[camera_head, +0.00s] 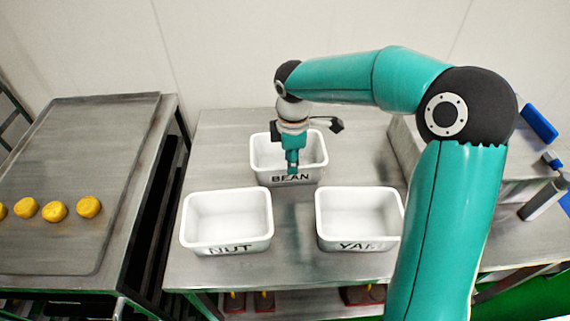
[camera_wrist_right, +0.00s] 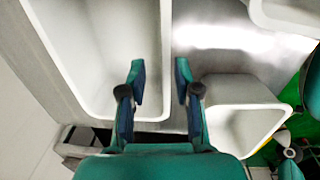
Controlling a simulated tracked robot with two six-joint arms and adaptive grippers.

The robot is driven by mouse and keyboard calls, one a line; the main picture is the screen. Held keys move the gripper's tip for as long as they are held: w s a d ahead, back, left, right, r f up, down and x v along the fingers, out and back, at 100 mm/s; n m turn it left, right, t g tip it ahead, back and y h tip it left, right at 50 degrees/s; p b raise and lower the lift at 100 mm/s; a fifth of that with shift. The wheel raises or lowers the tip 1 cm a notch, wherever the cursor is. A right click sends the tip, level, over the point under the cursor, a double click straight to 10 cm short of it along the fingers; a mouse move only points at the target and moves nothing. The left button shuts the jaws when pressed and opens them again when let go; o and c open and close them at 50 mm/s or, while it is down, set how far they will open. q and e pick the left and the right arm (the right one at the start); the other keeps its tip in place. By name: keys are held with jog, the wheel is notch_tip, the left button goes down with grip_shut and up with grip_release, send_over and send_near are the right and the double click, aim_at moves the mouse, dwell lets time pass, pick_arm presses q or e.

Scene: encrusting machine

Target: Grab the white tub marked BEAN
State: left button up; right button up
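The white tub marked BEAN (camera_head: 262,150) stands upright on the steel table at the back, behind two like tubs. My right gripper (camera_head: 292,168) reaches down at the middle of its front wall, just above and partly over the label. In the right wrist view my right gripper (camera_wrist_right: 159,82) is open, its two fingers apart. The near tub wall's rim lies between them, one finger over the BEAN tub's inside (camera_wrist_right: 110,45) and one outside. I cannot tell how low the fingertips sit against the wall. My left gripper is not in view.
The NUT tub (camera_head: 228,218) and YAM tub (camera_head: 345,205) stand in front on the steel table (camera_head: 290,265). A tray (camera_head: 60,150) with several yellow dough balls (camera_head: 55,210) is at left. My right arm covers part of the YAM tub's right side.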

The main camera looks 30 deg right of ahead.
aim_at(289, 185)
jog(key=shift+w+a+f, duration=0.1)
jog(key=shift+f, duration=1.35)
jog(key=shift+w+a+f, duration=0.1)
jog(key=shift+f, duration=1.35)
jog(key=shift+c, duration=0.3)
grip_shut()
jog(key=shift+r, duration=0.1)
